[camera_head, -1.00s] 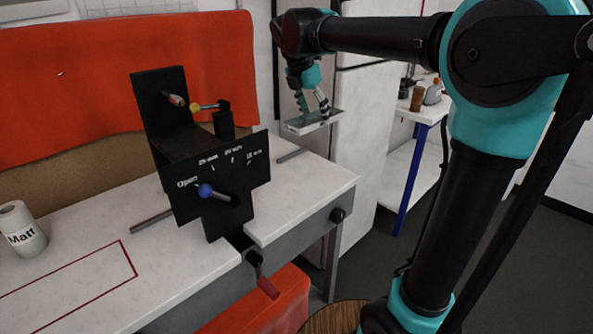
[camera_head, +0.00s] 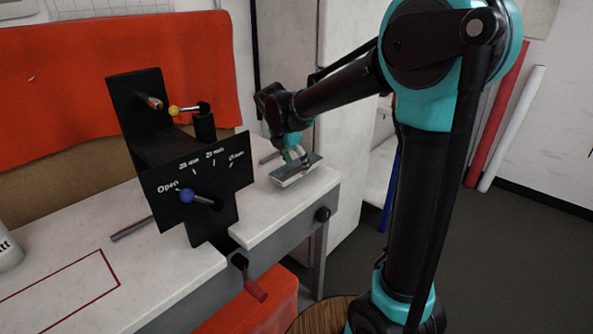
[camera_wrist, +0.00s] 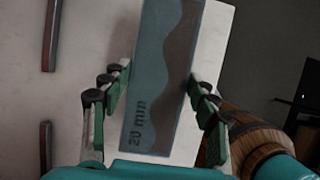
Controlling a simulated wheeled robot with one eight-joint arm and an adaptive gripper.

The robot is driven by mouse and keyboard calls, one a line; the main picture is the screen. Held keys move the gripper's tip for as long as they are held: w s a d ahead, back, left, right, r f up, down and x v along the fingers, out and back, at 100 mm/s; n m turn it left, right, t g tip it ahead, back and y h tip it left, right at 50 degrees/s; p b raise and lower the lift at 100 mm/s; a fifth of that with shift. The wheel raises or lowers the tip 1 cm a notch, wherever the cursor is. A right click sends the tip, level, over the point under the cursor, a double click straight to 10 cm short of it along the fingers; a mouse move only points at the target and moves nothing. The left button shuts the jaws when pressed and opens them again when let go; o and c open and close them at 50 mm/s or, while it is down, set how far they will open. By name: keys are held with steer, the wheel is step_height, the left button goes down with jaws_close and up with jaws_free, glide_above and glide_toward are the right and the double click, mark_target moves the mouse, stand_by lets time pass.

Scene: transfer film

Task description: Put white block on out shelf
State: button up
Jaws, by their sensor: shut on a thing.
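My gripper (camera_head: 297,156) is shut on a flat rectangular block (camera_head: 297,172), pale grey in the head view. In the wrist view the block (camera_wrist: 165,75) lies between the green fingers of my gripper (camera_wrist: 158,84); its face is blue-grey with a wavy dark band and thickness lettering starting "20". The block is over the right end of the white worktop (camera_head: 305,195), to the right of the black machine (camera_head: 195,175). I cannot tell whether it touches the worktop. No part is clearly marked as the out shelf. Thin rods (camera_wrist: 51,35) lie left of the block in the wrist view.
A white cabinet (camera_head: 345,60) stands behind the worktop's right end. A white cylinder (camera_head: 8,248) stands at the far left.

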mark_target(295, 166)
steer(key=shift+f, duration=1.4)
steer(key=shift+f, duration=0.1)
steer(key=o, duration=1.2)
steer(key=v, duration=1.2)
steer(key=shift+d, duration=0.1)
steer(key=s+d+f+m+y, duration=0.1)
steer(key=s+d+f+m, duration=0.5)
steer(key=m, duration=0.3)
steer(key=s+d+f+m+y, duration=0.1)
steer(key=s+d+f+m, duration=0.5)
steer(key=s+f+m, duration=0.1)
steer(key=s+d+f+m+t+y, duration=0.1)
steer(key=s+d+f+m, duration=0.5)
steer(key=m, duration=0.5)
steer(key=shift+s+d+f, duration=0.1)
steer(key=shift+s+f, duration=0.05)
steer(key=shift+f, duration=0.5)
steer(key=shift+s+d+f, duration=0.1)
steer(key=shift+d+f, duration=0.05)
steer(key=shift+f, duration=0.55)
